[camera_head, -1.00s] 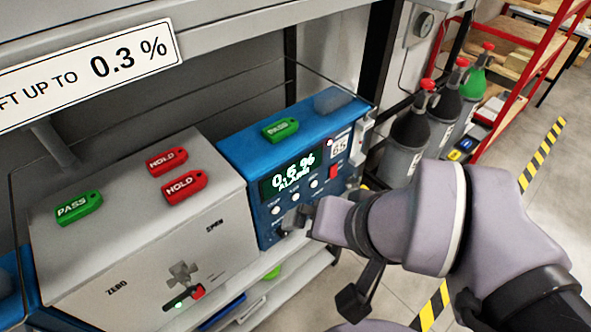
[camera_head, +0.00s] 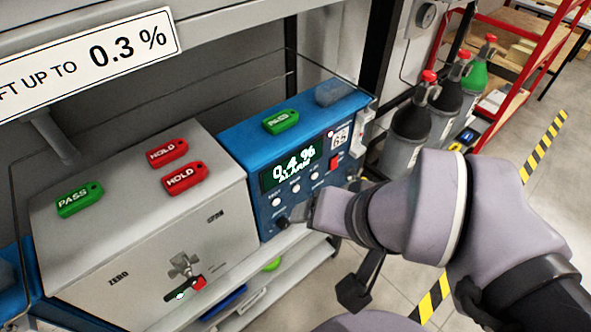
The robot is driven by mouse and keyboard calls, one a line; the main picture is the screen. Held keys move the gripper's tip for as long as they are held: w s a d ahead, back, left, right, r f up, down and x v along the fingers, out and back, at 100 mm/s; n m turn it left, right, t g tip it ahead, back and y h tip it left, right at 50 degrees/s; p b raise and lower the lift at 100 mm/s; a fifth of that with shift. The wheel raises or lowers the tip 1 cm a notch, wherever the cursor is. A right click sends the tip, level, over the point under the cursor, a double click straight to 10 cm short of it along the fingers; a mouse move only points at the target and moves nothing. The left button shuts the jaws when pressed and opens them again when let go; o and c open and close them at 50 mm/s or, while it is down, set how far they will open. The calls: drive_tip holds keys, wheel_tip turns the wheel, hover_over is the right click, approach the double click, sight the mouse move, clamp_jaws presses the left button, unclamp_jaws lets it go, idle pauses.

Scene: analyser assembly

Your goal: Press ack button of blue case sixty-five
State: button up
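The blue case (camera_head: 232,135) marked 65 stands on the bench in the middle. Its lit display (camera_head: 291,166) reads what looks like 0.4 % with ALARM below. A row of small pale round buttons (camera_head: 296,188) runs under the display; their labels are too small to read surely. A red part (camera_head: 333,162) sits at the right of the panel, below the 65 label (camera_head: 341,136). My gripper (camera_head: 303,212) is at the lower front of the case, below the buttons. I cannot tell whether its fingers touch the panel or are open, and it hides part of the lower panel.
Another PASS tag (camera_head: 281,121) lies on the blue case. Gas cylinders (camera_head: 408,135) stand behind right.

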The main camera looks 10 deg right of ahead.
clamp_jaws()
idle(1.1)
idle(0.3)
